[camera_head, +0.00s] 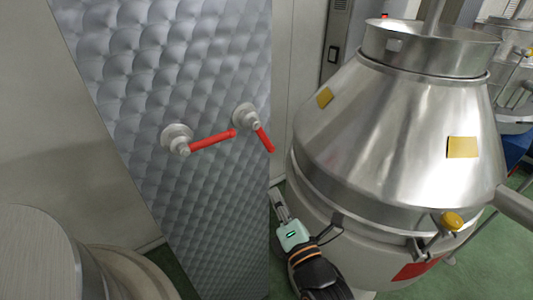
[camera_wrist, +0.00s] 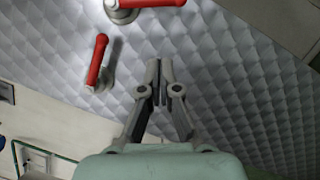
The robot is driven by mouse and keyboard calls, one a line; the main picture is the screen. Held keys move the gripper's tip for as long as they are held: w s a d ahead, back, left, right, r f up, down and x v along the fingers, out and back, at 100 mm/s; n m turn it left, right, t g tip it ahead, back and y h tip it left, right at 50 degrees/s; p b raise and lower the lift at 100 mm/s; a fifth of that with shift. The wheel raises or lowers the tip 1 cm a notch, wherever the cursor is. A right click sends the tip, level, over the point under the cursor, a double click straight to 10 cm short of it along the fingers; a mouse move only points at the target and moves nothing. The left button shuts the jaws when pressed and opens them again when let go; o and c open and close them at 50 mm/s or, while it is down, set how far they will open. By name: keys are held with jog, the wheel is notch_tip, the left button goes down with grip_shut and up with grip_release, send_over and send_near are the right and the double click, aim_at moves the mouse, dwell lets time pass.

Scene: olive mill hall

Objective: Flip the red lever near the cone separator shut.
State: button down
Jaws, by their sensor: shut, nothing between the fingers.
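Two red-handled levers stick out of a quilted metal panel (camera_head: 205,65). The right red lever (camera_head: 264,139), closer to the cone separator (camera_head: 395,140), slants down and right from its round mount. The left red lever (camera_head: 212,140) points right, towards the other mount. In the wrist view, the right lever (camera_wrist: 150,3) appears cut by the top edge and the left lever (camera_wrist: 97,60) lies left of my fingers. My gripper (camera_head: 277,202) is below the right lever, apart from both. Its fingers (camera_wrist: 160,65) are shut and empty in front of the panel.
The separator's steel body stands close to the right of my gripper, with a yellow knob (camera_head: 452,221) and clamp handles sticking out. A rounded metal vessel (camera_head: 35,255) is at lower left. The panel around the levers is bare. Green floor (camera_head: 500,265) shows at lower right.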

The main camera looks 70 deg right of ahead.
aim_at(264, 138)
jog(key=s+d+r+p+x, duration=0.1)
jog(key=p+x, duration=0.2)
jog(key=x, duration=1)
jog(key=shift+s+d, duration=0.3)
jog(key=shift+s, duration=0.15)
jog(key=shift+d+n+b, duration=0.15)
jog(key=shift+n+b, duration=0.15)
